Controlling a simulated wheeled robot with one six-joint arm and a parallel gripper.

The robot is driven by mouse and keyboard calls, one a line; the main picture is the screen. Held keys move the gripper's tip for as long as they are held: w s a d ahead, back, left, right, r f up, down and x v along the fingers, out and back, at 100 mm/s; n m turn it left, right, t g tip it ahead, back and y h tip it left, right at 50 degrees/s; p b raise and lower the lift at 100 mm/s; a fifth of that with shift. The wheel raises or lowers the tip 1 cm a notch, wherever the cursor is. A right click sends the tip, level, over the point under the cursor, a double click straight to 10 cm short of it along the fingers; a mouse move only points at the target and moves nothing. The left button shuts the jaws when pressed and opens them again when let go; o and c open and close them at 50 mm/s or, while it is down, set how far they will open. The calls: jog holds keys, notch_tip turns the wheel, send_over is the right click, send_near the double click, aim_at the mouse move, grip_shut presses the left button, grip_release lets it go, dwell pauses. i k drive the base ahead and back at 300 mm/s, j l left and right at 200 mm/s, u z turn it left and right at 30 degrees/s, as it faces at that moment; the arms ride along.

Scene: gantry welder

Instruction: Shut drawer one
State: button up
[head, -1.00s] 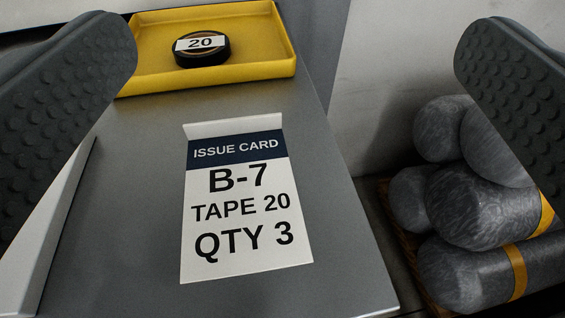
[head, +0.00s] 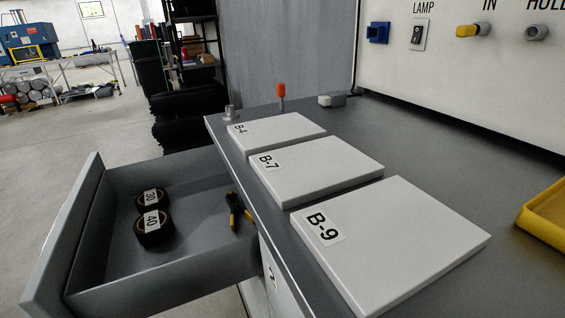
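A grey drawer (head: 75,235) stands pulled out from under the left side of the grey bench top. Inside it lie a black tape roll marked 30 (head: 153,200), one marked 40 (head: 153,229), and a pair of pliers (head: 236,211) with yellow and black handles. A label on the cabinet front below the bench edge is only partly visible, so I cannot tell the drawer's number for sure. My gripper is outside the view.
White slabs marked B-4 (head: 275,132), B-7 (head: 315,171) and B-9 (head: 388,240) lie along the bench edge. A yellow tray (head: 545,215) is at the right. An orange-topped peg (head: 281,97) stands behind. Open floor (head: 50,140) lies left of the drawer.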

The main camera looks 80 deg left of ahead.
aim_at(92, 262)
jog(key=k+j+u, duration=0.2)
jog(key=k, duration=0.2)
jog(key=k+j+u, duration=0.25)
jog(key=k+u, duration=0.1)
jog(key=u, duration=1.85)
jog(key=k+l+u, duration=0.5)
jog(key=l, duration=0.2)
jog(key=i+l, duration=0.05)
jog(key=i, duration=0.05)
